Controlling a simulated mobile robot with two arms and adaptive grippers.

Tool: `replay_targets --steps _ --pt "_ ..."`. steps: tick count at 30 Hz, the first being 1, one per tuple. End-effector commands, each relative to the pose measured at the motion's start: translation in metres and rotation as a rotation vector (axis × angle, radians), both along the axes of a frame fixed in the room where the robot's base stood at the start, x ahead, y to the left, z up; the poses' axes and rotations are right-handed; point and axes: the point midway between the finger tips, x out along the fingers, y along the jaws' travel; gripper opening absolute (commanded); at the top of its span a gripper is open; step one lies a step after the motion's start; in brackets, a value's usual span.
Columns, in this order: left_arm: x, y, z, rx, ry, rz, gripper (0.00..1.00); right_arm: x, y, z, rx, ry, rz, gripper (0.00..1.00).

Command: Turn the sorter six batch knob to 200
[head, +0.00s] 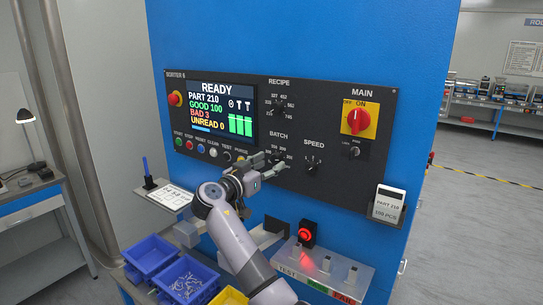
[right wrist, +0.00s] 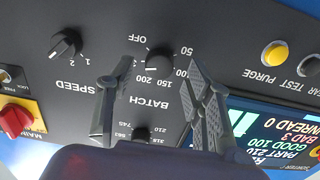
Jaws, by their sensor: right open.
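The black batch knob (right wrist: 160,60) is on the dark panel of sorter six, under the BATCH label in the head view. In the right wrist view the panel appears upside down, with OFF, 50, 100, 150 and 200 around the knob. I cannot make out clearly which mark the knob points to. My right gripper (right wrist: 158,70) is open, its two fingers on either side of the knob in that picture. I cannot tell whether they touch it. In the head view the right gripper (head: 272,166) partly hides the batch dial. My left gripper is not in view.
The speed knob (head: 312,164) is right of the batch dial; the recipe knob (head: 279,109) is above it. Push buttons (head: 201,148) sit below the screen (head: 221,112). A red-and-yellow main switch (head: 359,118) is farther right. Blue bins (head: 150,254) and a test-piece shelf (head: 315,266) lie below.

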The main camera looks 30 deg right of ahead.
Motion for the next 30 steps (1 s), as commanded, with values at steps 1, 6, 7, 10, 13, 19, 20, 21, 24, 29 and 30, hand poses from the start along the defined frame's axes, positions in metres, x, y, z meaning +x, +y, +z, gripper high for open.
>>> replay_targets --steps 1,6,7,10,13,19,20,21,24,29,30 --pt "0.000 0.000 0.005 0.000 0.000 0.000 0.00 0.002 -0.007 0.003 -0.001 0.001 -0.001 0.47" --pt "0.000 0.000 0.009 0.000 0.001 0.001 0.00 0.007 -0.017 0.001 0.000 -0.001 0.000 0.47" --pt "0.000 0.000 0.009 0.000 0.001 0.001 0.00 0.007 -0.018 0.001 0.000 -0.001 0.000 0.47" --pt "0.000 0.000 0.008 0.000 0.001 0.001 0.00 0.008 -0.019 0.000 0.000 -0.001 0.000 0.47" --pt "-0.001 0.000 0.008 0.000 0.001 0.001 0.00 0.008 -0.019 0.000 0.000 -0.001 0.000 0.47" --pt "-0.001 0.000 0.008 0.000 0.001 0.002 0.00 0.008 -0.019 0.000 0.000 -0.001 0.000 0.39" --pt "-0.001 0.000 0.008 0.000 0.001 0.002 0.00 0.008 -0.019 0.000 0.000 -0.001 0.000 0.37" --pt "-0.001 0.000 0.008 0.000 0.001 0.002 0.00 0.008 -0.019 0.000 0.000 0.000 0.000 0.34" --pt "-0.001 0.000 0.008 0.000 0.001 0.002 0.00 0.008 -0.019 0.000 0.000 0.000 0.000 0.27" --pt "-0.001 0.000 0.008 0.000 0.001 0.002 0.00 0.008 -0.018 0.000 0.000 0.000 0.000 0.17" --pt "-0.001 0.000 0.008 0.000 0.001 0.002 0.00 0.008 -0.018 0.000 0.000 0.000 0.000 0.14"
